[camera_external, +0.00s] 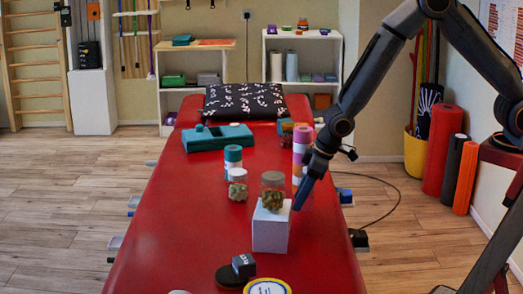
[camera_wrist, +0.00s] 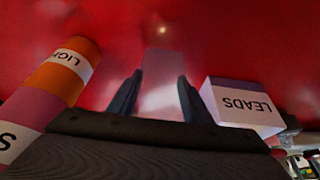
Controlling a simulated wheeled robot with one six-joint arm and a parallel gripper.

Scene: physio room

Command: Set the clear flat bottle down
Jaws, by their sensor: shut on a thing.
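The bottle is see-through and shows only as a faint pale shape against the red surface. It cannot be made out in the external view. Whether its base touches the table cannot be told.
A box marked LEADS (camera_wrist: 238,105) is close right in the wrist view.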

